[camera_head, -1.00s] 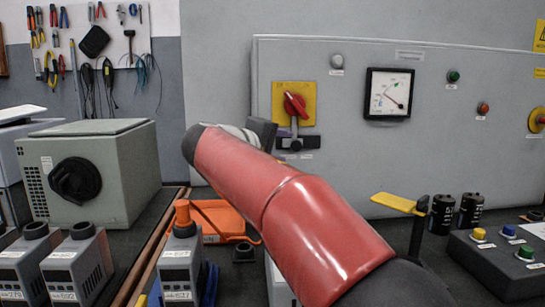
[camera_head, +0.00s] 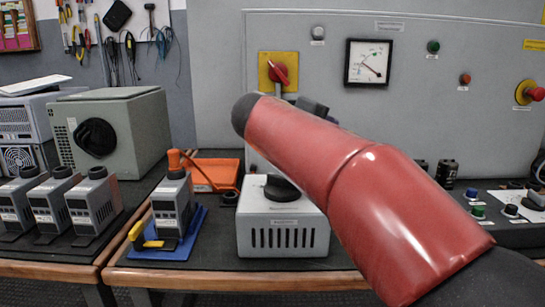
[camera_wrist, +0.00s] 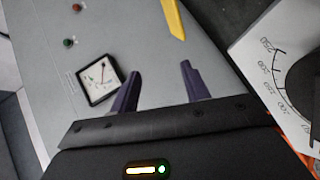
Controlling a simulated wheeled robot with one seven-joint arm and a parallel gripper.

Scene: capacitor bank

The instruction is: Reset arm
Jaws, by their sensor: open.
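My red arm reaches across the head view from the lower right towards the grey cabinet (camera_head: 395,125), and it hides part of the bench. My gripper (camera_wrist: 158,80) shows in the wrist view with its two dark purple fingers apart and nothing between them. Beyond the fingers are the cabinet's grey panel and a dial gauge (camera_wrist: 99,80), left of the left finger. A yellow bar (camera_wrist: 173,18) lies past the fingertips.
A grey-white box with a black knob (camera_head: 283,225) stands on the bench left of my arm. A blue tray (camera_head: 168,240) holds a grey device with an orange top. A large grey-green box (camera_head: 115,130) and several small grey units (camera_head: 93,203) stand at left. A red rotary switch (camera_head: 277,72) sits on the cabinet.

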